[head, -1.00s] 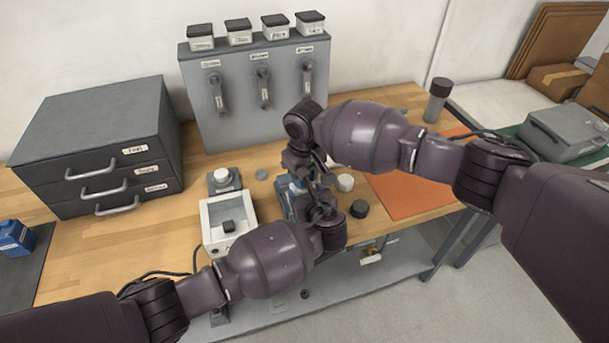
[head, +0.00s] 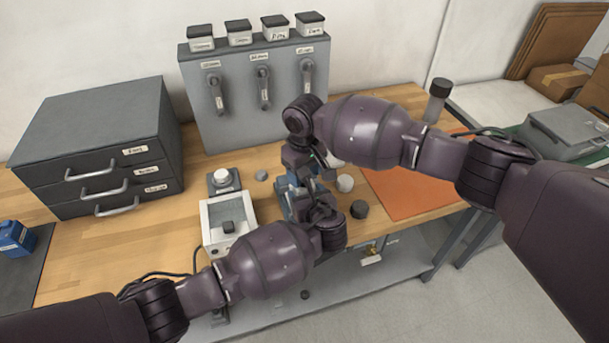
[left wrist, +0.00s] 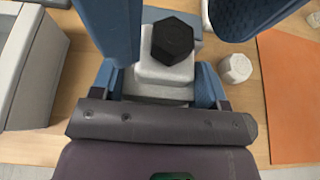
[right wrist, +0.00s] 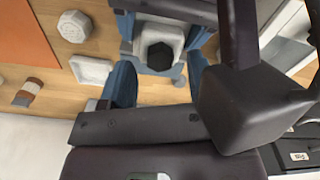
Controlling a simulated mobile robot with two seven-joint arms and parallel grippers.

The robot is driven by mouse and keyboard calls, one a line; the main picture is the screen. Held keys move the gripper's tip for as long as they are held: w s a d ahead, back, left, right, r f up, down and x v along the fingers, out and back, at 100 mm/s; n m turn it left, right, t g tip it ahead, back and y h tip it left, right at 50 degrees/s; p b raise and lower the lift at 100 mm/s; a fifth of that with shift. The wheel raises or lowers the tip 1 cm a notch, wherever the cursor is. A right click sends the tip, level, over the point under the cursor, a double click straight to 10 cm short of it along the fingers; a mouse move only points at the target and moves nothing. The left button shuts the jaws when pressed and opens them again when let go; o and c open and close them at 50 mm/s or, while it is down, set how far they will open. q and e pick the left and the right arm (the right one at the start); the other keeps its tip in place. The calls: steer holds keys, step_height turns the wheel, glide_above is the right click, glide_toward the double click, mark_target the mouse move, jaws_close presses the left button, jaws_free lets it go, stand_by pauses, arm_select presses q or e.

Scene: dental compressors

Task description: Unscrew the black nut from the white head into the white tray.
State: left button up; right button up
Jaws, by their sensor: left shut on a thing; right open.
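The black hexagonal nut (left wrist: 172,40) sits on top of the white head (left wrist: 165,78) in the left wrist view. The nut also shows in the right wrist view (right wrist: 158,56). My left gripper (left wrist: 160,92) is shut on the white head, with blue fingers at its sides. My right gripper (right wrist: 160,88) is open, its blue fingers apart on either side of the nut and not touching it. In the head view both grippers meet in the middle and hide the nut. A shallow square white tray (right wrist: 92,70) lies on the table beside the orange mat.
A white box (head: 230,208) with a dark piece inside stands left of the grippers. A grey lever panel (head: 235,110) stands behind.

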step_height(320, 180, up, 3)
steer(key=shift+f, duration=0.1)
steer(key=shift+c, duration=0.3)
steer(key=shift+s+a+f+g+y, duration=0.3)
steer(key=shift+s+a+f, duration=0.45)
steer(key=shift+s, duration=0.15)
steer(key=r+m, duration=0.1)
steer(key=m, duration=0.1)
steer(key=w+r+m, duration=0.1)
steer(key=r+m, duration=0.1)
steer(key=m, duration=0.1)
steer(key=w+r+m, duration=0.1)
steer(key=r+m, duration=0.1)
steer(key=shift+d+m, duration=0.4)
steer(key=shift+s+d+m, duration=0.1)
steer(key=shift+d+m, duration=0.25)
steer(key=shift+m, duration=0.15)
steer(key=shift+f, duration=3.95)
